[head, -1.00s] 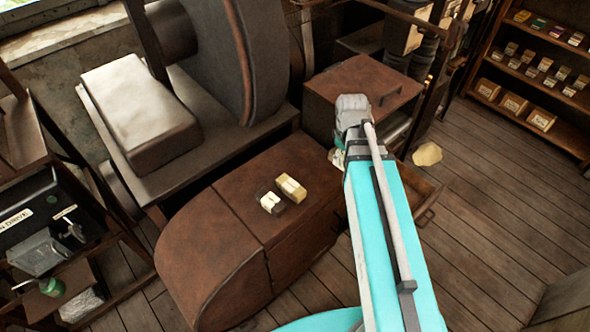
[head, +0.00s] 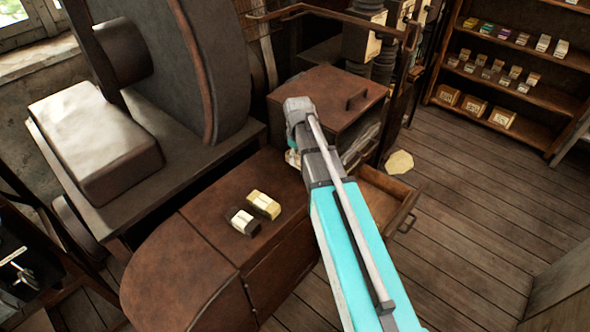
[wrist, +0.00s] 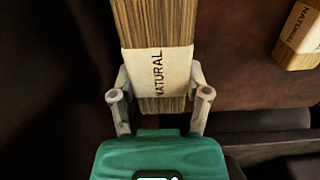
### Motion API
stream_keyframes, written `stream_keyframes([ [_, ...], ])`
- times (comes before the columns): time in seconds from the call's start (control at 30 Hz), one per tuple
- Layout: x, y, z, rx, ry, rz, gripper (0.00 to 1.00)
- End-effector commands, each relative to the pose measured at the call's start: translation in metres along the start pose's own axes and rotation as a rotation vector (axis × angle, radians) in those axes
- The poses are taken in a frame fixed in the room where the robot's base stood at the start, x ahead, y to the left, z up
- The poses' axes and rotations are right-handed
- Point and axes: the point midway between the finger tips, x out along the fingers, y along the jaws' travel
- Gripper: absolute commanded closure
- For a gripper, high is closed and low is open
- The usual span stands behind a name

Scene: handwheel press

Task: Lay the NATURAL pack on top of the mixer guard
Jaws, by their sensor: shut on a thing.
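In the wrist view my gripper (wrist: 160,95) is shut on a straw-coloured, bristly NATURAL pack (wrist: 155,30), with its fingers at either side of the cream label. In the head view my arm hides most of the gripper; a small cream patch shows beside its end. The brown, rounded metal casing (head: 175,260) at lower centre looks like the mixer guard. A pale-yellow pack (head: 263,204) and a dark pack with a white label (head: 243,221) lie side by side on it. Another NATURAL pack (wrist: 300,38) shows at the wrist view's right edge.
A brown box with a handle (head: 325,98) stands behind my arm's end. An open drawer (head: 400,200) juts out right of my arm. A large grey wheel housing (head: 195,60) rises behind the casing. The casing's rounded left end is bare. Shelves of small boxes stand far right.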

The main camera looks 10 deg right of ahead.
Motion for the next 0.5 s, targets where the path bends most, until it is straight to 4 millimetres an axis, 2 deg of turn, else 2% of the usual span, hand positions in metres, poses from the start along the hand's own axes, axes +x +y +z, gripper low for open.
stream_keyframes([
  [0.03,0.0084,0.0024,-0.0047,0.0,0.0,0.0,0.88],
  [0.13,0.0128,0.0041,-0.0086,0.0,0.0,0.0,0.88],
  [0.5,0.0136,0.0045,-0.0107,-0.001,0.0,0.0,0.88],
])
